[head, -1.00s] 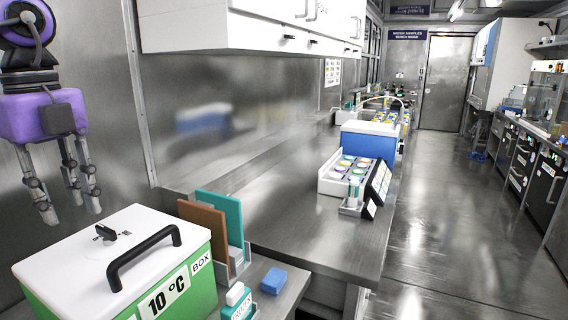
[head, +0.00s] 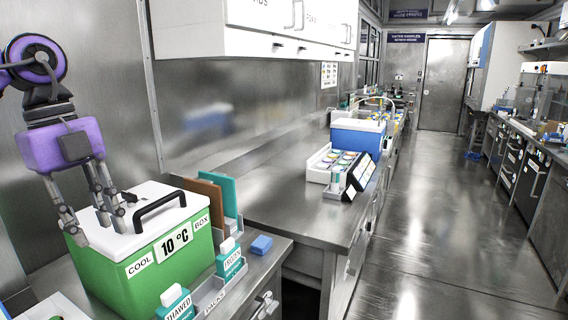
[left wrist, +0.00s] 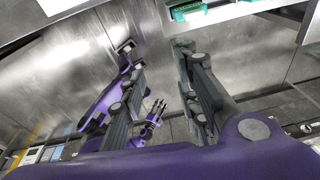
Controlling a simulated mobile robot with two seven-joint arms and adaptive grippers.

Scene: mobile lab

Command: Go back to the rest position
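My left gripper (head: 96,216) hangs fingers down at the left of the head view, in front of the cool box's white lid in the picture. Its fingers are spread with nothing between them. Whether they touch the lid cannot be told. In the left wrist view the same fingers (left wrist: 160,58) stand apart and empty. A small purple gripper with dark fingers (left wrist: 158,108) shows far off between them, probably my right one. It is too small to tell its opening. The right gripper is not in the head view.
The green cool box (head: 150,268) with a black handle stands on the near counter. Labelled teal packs (head: 229,262) and a blue block (head: 261,245) are beside it. A steel bench (head: 290,225) holds a rack and a blue box (head: 357,138). The aisle floor (head: 440,230) is clear.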

